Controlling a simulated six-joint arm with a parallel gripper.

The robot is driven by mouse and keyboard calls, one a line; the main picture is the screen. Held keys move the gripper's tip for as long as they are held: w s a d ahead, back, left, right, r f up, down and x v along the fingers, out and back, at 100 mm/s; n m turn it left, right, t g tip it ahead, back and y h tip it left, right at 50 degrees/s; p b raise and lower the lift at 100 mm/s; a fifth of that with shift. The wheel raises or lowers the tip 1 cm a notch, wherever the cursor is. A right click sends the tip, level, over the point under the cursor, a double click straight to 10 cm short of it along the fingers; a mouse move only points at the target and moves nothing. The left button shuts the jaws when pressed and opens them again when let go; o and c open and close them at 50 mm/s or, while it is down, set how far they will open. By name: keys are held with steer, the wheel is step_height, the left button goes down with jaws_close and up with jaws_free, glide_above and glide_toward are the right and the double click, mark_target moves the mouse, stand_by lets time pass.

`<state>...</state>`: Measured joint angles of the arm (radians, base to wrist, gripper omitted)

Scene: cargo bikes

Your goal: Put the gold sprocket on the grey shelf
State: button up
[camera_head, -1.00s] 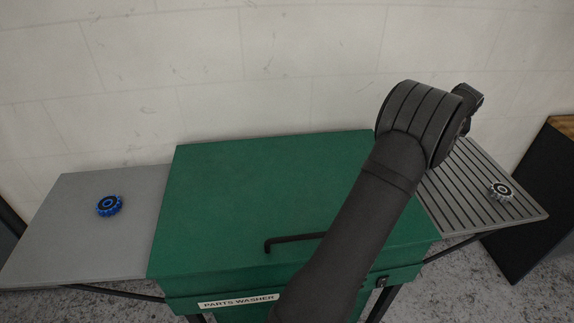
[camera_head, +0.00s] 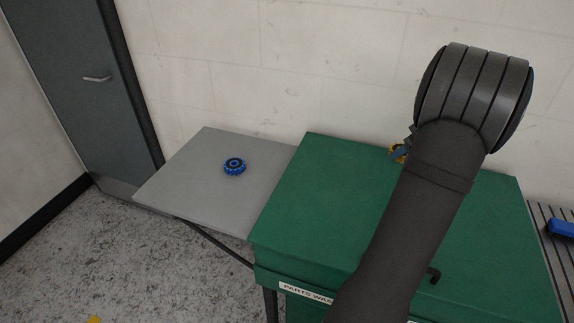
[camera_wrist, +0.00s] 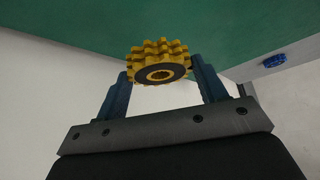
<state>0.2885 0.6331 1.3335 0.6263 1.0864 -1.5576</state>
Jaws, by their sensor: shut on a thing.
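The gold sprocket (camera_wrist: 158,48), toothed with a dark ring around its gold hub, is held between the two blue fingers of my gripper (camera_wrist: 159,74) in the wrist view. In the head view, a small part of the gold sprocket (camera_head: 398,152) shows beside my arm, over the back of the green washer. Most of my gripper is hidden there behind my arm. The grey shelf (camera_head: 195,195) is a flat panel at the washer's left side, left of my gripper. A blue sprocket (camera_head: 235,166) lies on it; it also shows in the wrist view (camera_wrist: 274,60).
The green parts washer (camera_head: 330,200) has a flat lid with a dark handle (camera_head: 434,275). A ribbed rack (camera_head: 548,240) is at the right edge, with a blue thing (camera_head: 562,228) cut off on it. The shelf's front and left are bare. A wall stands behind.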

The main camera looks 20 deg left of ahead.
steer(key=s+a+n+g, duration=0.2)
steer(key=s+a+n, duration=0.2)
steer(key=s+a, duration=0.45)
steer(key=s+a+r+n+g, duration=0.1)
steer(key=s+a+n+g, duration=0.3)
steer(key=a, duration=0.8)
steer(key=s+a+n+g, duration=0.1)
steer(key=s+a+n, duration=0.4)
steer(key=s+a, duration=0.4)
steer(key=a+f, duration=0.2)
steer(key=a, duration=0.2)
steer(key=a+f, duration=0.2)
steer(key=a, duration=0.2)
steer(key=a+f, duration=0.3)
steer(key=a, duration=0.1)
steer(key=shift+s, duration=0.4)
steer(key=shift+f, duration=2)
steer(key=shift+f, duration=0.1)
steer(key=o, duration=1.3)
steer(key=v, duration=1.2)
steer(key=shift+w+a, duration=0.15)
